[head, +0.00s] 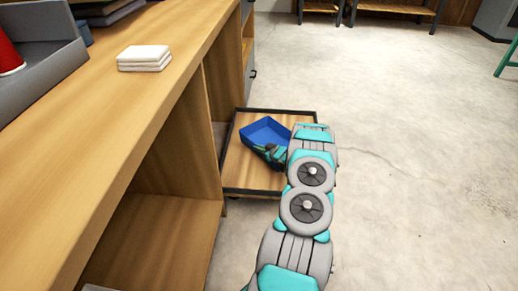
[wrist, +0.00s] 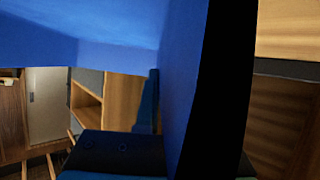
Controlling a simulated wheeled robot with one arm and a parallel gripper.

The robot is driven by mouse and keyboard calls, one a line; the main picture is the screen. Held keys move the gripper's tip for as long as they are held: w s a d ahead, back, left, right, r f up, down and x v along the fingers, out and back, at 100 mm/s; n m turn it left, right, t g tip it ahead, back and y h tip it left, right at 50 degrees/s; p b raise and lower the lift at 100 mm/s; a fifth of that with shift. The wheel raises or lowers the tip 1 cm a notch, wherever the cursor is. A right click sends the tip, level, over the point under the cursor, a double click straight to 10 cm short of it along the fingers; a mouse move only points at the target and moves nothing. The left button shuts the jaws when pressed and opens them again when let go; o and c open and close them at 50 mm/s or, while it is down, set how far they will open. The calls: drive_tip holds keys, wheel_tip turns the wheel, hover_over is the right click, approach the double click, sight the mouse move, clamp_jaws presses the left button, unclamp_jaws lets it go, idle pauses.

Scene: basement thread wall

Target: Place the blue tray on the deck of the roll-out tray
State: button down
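The blue tray (head: 266,131) is an open, shallow box. In the head view it shows over the wooden deck of the roll-out tray (head: 240,175), which has a dark raised rim. My gripper (head: 271,153) is at the near side of the blue tray, with its fingers on either side of the tray's wall. In the wrist view the blue tray (wrist: 120,25) fills the top, and its wall runs down between a dark finger at left and a black one at right. I cannot tell whether the tray's bottom touches the deck. My arm hides the deck's right part.
A long wooden workbench (head: 130,110) with open shelves stands along the left, close beside the roll-out tray. White folded cloths (head: 144,58), a grey bin (head: 40,62) and a red object (head: 9,54) are on its top. The concrete floor (head: 420,150) at right is clear.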

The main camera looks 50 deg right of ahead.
drive_tip(key=c, duration=1)
unclamp_jaws()
drive_tip(key=shift+c, duration=0.2)
drive_tip(key=shift+s+r, duration=0.15)
drive_tip(key=v, duration=1.1)
drive_tip(key=shift+s, duration=0.35)
drive_tip(key=shift+a, duration=0.1)
